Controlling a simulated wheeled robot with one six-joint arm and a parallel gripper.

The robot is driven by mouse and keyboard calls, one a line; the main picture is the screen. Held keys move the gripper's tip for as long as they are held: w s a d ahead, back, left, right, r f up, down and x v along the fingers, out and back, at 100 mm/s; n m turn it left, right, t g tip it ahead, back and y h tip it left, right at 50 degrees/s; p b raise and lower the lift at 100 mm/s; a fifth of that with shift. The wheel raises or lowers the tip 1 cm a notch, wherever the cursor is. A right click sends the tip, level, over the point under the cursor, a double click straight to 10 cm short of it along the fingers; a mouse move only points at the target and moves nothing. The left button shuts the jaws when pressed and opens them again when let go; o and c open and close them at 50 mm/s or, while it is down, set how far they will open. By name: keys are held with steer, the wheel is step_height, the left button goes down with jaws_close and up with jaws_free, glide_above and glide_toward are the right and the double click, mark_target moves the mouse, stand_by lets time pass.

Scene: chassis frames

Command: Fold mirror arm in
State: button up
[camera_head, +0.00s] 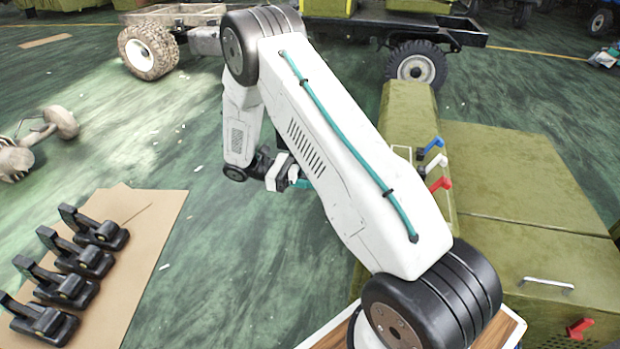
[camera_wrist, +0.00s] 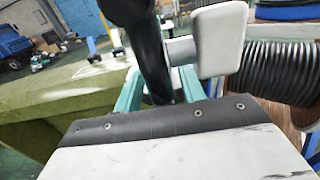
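In the wrist view a black mirror arm (camera_wrist: 150,45) comes down from the top and passes between the two teal fingers of my gripper (camera_wrist: 162,90). A pale grey block (camera_wrist: 220,40), probably the mirror head, is beside it on the right, joined to a short grey knob. The fingers stand apart on either side of the black arm; whether they press on it is not clear. In the head view my gripper (camera_head: 299,183) is partly behind my own white arm, beside a small black and white part (camera_head: 278,172). The mirror arm's mount is hidden.
An olive-green body (camera_head: 500,170) with blue, white and red handles (camera_head: 438,168) stands right of my arm. Several black clamp-like parts (camera_head: 70,255) lie on a cardboard sheet (camera_head: 150,220) at the left. Wheeled chassis frames (camera_head: 418,65) stand behind. Green floor between is mostly clear.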

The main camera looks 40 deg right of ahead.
steer(key=v, duration=0.7)
stand_by(0.3)
steer(key=w+a+r+t+y, duration=0.1)
steer(key=a+r+t+y, duration=0.4)
steer(key=a+r, duration=0.4)
steer(key=s+d+r+m+t+y, duration=0.1)
steer(key=s+r+m+t+y, duration=0.1)
steer(key=s+r, duration=0.5)
steer(key=s+r+m+t+y, duration=0.2)
steer(key=s+r+m+t, duration=0.15)
steer(key=s+r, duration=0.75)
steer(key=s+f+m+t+y, duration=0.2)
steer(key=s+t, duration=0.3)
steer(key=s, duration=0.8)
steer(key=shift+a+f, duration=0.3)
steer(key=shift+f, duration=0.15)
